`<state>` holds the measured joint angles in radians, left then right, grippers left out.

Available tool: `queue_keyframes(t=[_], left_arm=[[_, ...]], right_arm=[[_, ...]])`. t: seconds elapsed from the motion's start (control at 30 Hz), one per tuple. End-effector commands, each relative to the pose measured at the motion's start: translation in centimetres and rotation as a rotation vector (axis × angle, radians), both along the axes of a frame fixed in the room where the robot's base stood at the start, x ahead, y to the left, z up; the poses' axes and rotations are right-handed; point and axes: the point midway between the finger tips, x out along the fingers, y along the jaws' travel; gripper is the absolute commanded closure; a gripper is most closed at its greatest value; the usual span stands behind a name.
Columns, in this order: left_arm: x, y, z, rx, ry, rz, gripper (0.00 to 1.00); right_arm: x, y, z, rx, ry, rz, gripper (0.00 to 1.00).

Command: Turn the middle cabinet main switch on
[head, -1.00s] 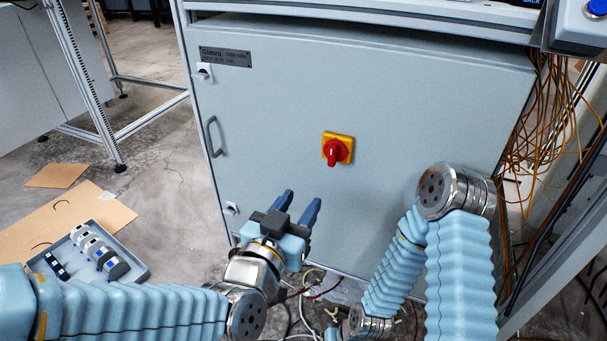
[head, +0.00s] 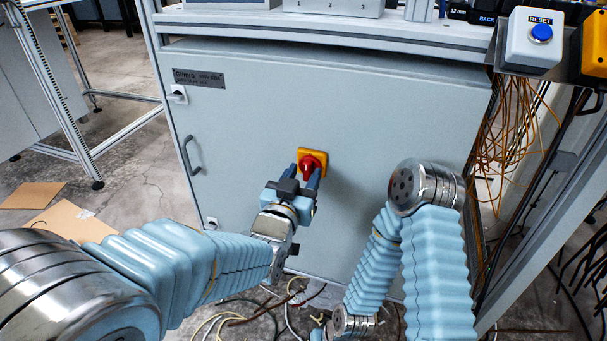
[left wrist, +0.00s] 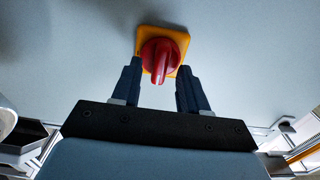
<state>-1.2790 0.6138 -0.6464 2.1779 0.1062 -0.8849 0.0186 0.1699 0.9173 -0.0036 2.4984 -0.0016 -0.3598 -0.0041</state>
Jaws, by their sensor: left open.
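The main switch is a red rotary knob (head: 312,162) on a yellow square plate (head: 303,153), set in the grey cabinet door (head: 350,110). My left gripper (head: 306,178) is open in front of the knob. In the left wrist view the red knob (left wrist: 160,58) shows just beyond and between the two dark fingertips (left wrist: 156,80), with its handle pointing down toward the gripper. I cannot tell whether a finger touches it. The fingers cover part of the knob in the head view. My right arm comes in at the right, but its gripper is not seen.
The cabinet has a door handle (head: 191,154) at its left. A box with a blue reset button (head: 541,33) is at the upper right. Orange cables (head: 515,125) hang at the right side, and loose cables lie on the floor below. The door around the switch is clear.

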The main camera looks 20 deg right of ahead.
Motion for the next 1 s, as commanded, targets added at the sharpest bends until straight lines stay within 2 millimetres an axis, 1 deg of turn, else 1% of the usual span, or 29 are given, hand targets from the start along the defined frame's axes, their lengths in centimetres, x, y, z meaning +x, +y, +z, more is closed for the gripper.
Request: queue_keyframes(t=[0.1,0.33,0.6,0.63,1.0], left_arm=[[0.39,-0.28,-0.02,0.001,-0.001,0.0,0.56],[0.41,-0.3,-0.02,0.001,0.001,-0.001,0.56],[0.39,-0.3,0.0,0.0,0.0,-0.001,0.98],[0.39,-0.3,0.0,0.0,0.0,-0.001,1.0],[0.38,-0.3,-0.05,0.032,-0.021,0.0,1.0]], right_arm=[[0.0,-0.01,0.03,0.0,0.0,0.0,0.57],[0.0,-0.01,0.02,0.0,0.0,0.0,0.57],[0.0,-0.01,0.02,0.0,0.0,0.0,0.57],[0.0,-0.01,0.02,0.0,0.0,0.0,0.57],[0.0,0.01,-0.22,0.0,0.0,0.0,0.57]])
